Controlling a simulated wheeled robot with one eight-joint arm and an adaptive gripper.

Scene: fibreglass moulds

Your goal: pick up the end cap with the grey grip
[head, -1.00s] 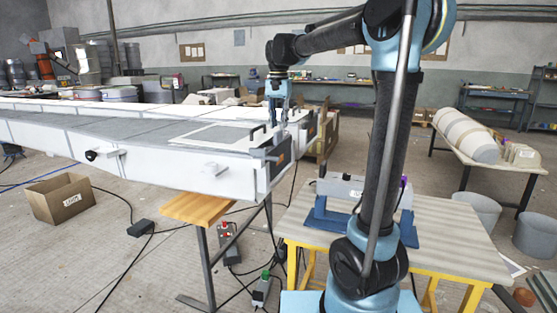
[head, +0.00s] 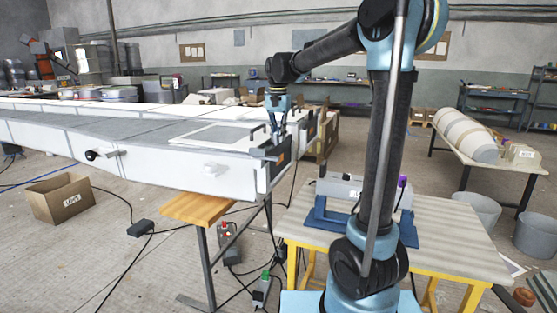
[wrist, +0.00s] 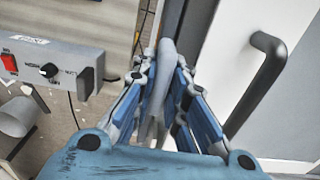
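In the wrist view a grey grip (wrist: 168,62) runs between the fingers of my gripper (wrist: 166,85). The fingers stand on both sides of it with some gap showing, so they look open; I cannot tell whether either one touches it. In the head view my gripper (head: 278,137) points down at the near right end of the long white mould (head: 140,162). The dark end piece (head: 277,168) there is partly hidden by the gripper, and the grey grip is hard to make out in this view.
A black handle (wrist: 268,75) stands on a white panel right of my gripper. A grey box with a red switch (wrist: 48,65) is at left. A pale table (head: 450,235) carries a grey piece on a blue stand (head: 330,222). A cardboard box (head: 62,200) lies on the floor.

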